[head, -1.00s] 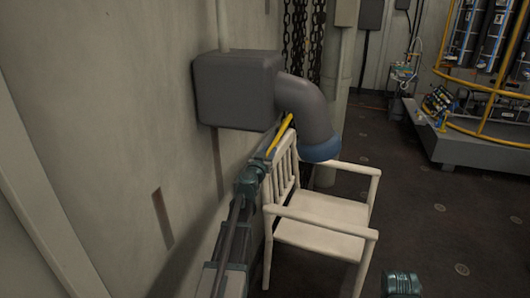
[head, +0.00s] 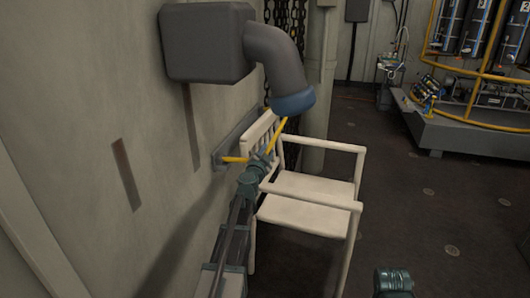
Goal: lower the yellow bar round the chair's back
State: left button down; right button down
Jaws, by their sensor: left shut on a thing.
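The white chair (head: 308,217) with armrests stands upright on the floor beside the left wall, its slatted back toward the wall. The yellow bar shows as a piece (head: 235,159) running out from a grey wall plate and a slanted piece (head: 283,128) in front of the chair's back. My left gripper (head: 262,159) is at the chair's back, shut on the yellow bar; its fingers hide part of the bar. I cannot tell whether the bar touches the chair. My right gripper is out of view.
A grey box with a bent duct (head: 278,60) ending in a blue collar juts from the wall above the chair. Chains (head: 281,80) hang behind it. A grey platform with a yellow rail (head: 460,138) stands at the far right.

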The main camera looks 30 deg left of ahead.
pick_arm(q)
jog(key=shift+f+b, duration=0.7)
jog(key=shift+f, duration=0.25)
jog(key=shift+s+d, duration=0.1)
jog(key=shift+s, duration=0.1)
jog(key=shift+s+d+f+b, duration=0.1)
jog(key=shift+s+f+b, duration=0.1)
jog(key=shift+b, duration=0.2)
jog(key=c, duration=0.7)
grip_release()
jog(key=shift+w+f, duration=0.1)
jog(key=shift+f, duration=0.05)
jog(key=shift+c, duration=0.2)
jog(key=shift+a, duration=0.25)
jog(key=shift+w, duration=0.25)
